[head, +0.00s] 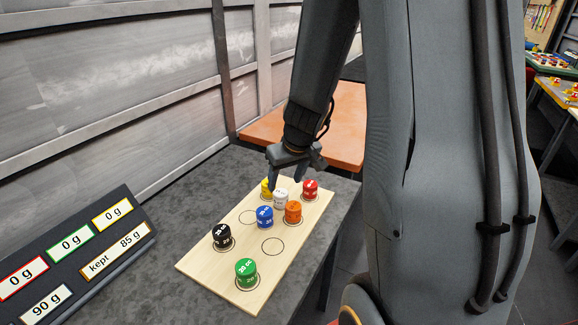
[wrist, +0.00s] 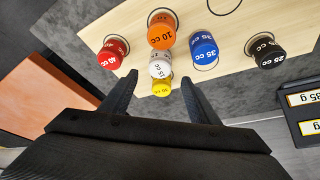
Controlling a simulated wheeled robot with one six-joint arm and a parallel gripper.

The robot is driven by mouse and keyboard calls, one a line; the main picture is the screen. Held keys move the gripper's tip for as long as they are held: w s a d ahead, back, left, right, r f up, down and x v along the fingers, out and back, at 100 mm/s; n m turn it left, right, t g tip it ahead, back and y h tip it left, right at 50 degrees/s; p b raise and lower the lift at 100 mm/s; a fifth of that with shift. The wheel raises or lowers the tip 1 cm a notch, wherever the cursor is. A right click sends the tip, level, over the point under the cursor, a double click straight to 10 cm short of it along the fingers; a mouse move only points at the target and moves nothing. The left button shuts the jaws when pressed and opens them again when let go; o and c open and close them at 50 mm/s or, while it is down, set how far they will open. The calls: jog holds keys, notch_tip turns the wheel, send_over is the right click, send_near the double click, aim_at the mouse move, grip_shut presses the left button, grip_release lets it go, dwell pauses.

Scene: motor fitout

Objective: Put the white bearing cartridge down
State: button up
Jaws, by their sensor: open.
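The white bearing cartridge (head: 280,199) stands upright on the pale wooden board (head: 203,262), among the yellow, red, orange and blue cartridges. In the wrist view the white cartridge (wrist: 159,69) shows between my two fingers, with a gap on each side. My gripper (head: 285,180) is open just above and behind it in the head view; the wrist view shows my gripper's fingers (wrist: 158,82) spread apart. Whether the white cartridge sits on a ring is hidden.
Close around it are the yellow (head: 266,187), red (head: 310,189), orange (head: 293,211) and blue (head: 265,217) cartridges. Black (head: 222,236) and green (head: 246,271) ones stand nearer. Two rings are empty. A display panel (head: 80,254) is at left.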

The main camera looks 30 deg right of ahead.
jog(key=s+a+r+g, duration=0.2)
jog(key=s+a+r, duration=0.2)
jog(key=s+a, duration=0.7)
jog(key=s, duration=0.3)
jog(key=shift+s+g, duration=0.3)
jog(key=shift+s, duration=0.1)
notch_tip(320, 180, down, 4)
jog(key=b, duration=0.3)
jog(key=shift+w, duration=0.1)
